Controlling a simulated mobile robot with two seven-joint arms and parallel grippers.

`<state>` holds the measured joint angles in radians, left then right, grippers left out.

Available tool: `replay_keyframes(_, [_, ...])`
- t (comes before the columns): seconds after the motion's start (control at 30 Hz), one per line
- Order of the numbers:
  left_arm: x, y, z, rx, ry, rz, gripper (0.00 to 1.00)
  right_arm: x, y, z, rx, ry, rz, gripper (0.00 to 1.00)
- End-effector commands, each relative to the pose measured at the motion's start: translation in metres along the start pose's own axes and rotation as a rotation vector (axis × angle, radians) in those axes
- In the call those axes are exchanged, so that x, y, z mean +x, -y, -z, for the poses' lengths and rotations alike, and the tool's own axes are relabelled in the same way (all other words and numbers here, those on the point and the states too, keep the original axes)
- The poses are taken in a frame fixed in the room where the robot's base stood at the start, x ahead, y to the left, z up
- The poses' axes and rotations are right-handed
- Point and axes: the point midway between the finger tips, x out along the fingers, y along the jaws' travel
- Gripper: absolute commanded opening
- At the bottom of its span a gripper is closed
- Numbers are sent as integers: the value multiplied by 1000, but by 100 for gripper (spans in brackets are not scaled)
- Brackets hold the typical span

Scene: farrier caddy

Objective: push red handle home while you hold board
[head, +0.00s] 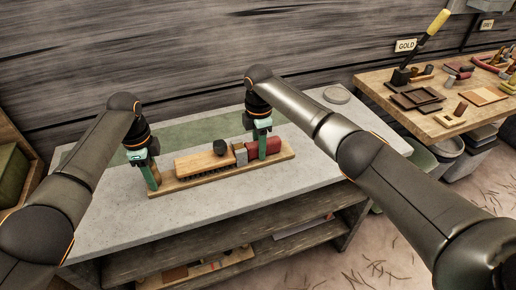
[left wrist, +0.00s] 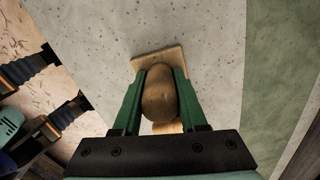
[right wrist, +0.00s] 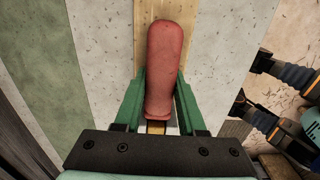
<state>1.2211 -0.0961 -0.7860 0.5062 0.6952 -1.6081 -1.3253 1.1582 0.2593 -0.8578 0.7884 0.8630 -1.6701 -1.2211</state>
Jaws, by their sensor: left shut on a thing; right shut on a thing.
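The wooden board (head: 222,182) lies along the grey bench top, its left end nearer the front. My left gripper (head: 152,176) is shut on a rounded brown wooden post (left wrist: 160,97) at the board's left end; the board's end (left wrist: 150,61) shows beyond it in the left wrist view. The red handle (head: 277,145) lies on the right part of the board, beside a grey block (head: 240,155). My right gripper (head: 262,150) is shut on the red handle, which stretches out between and beyond its fingers in the right wrist view (right wrist: 164,65). Any gap at the grey block is too small to tell.
A wooden block (head: 203,161) with dark teeth below and a black knob (head: 219,146) sits mid-board. A green mat (head: 200,131) lies behind; a round grey disc (head: 337,94) is at the far right. The bench front is clear. A cluttered wooden table (head: 450,118) stands right.

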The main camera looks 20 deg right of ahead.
Motion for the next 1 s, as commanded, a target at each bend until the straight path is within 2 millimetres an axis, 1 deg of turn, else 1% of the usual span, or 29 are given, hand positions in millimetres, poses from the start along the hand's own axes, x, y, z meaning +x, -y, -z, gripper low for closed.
replay_keyframes(0.03, [3,-2,5,5,-5,-5,0,-1,0,10,-13,-17,-4,0])
replay_keyframes(0.2, [3,-2,5,6,-6,-5,0,-1,0,10,-14,-17,-4,0])
replay_keyframes(0.23, [3,-2,5,6,-6,-4,0,-1,0,10,-14,-17,-4,42])
replay_keyframes(0.5, [3,-1,4,4,-8,-4,0,0,0,6,-8,-10,-2,72])
replay_keyframes(0.53, [3,-1,4,4,-8,-4,0,0,0,5,-7,-10,-2,74])
replay_keyframes(0.8, [3,-1,3,2,-8,-3,0,-1,0,4,-5,-7,-1,74])
replay_keyframes(0.87, [3,-1,3,1,-8,-3,0,-5,0,4,-5,-7,-2,74])
replay_keyframes(0.97, [3,-1,3,1,-8,-3,0,-18,-1,4,-6,-7,-4,74])
replay_keyframes(1.0, [2,-1,2,1,-8,-3,0,-26,-1,4,-7,-8,-5,74])
